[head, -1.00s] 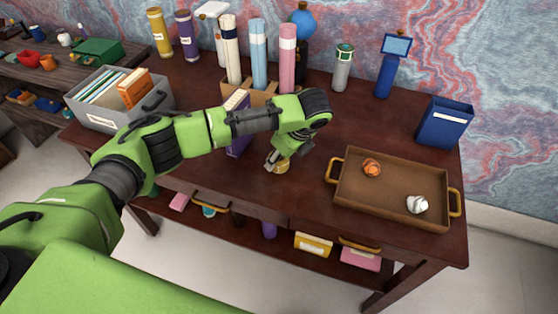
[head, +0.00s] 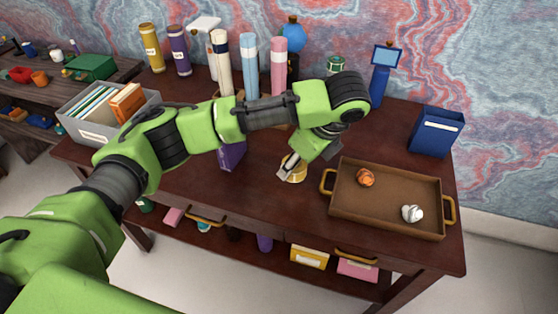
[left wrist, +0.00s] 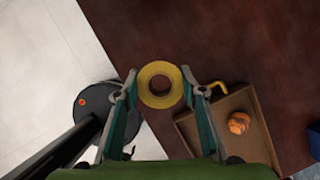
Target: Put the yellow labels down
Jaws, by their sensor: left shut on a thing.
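The yellow labels are a flat yellow roll (head: 298,176) with a hole in the middle. My left gripper (head: 290,165) is shut on the roll, just left of the brown tray, over the front part of the desk. In the left wrist view the yellow roll (left wrist: 144,85) sits between the two fingertips, its ring facing the camera. The head view does not clearly show whether the roll touches the desk. My right gripper is not in view.
The brown tray (head: 400,222) with gold handles holds an orange crumpled ball (head: 366,177) and a white one (head: 412,213). A blue bin (head: 435,133) stands behind it. A purple box (head: 232,155) and upright rolls stand left and behind. Desk between box and tray is mostly clear.

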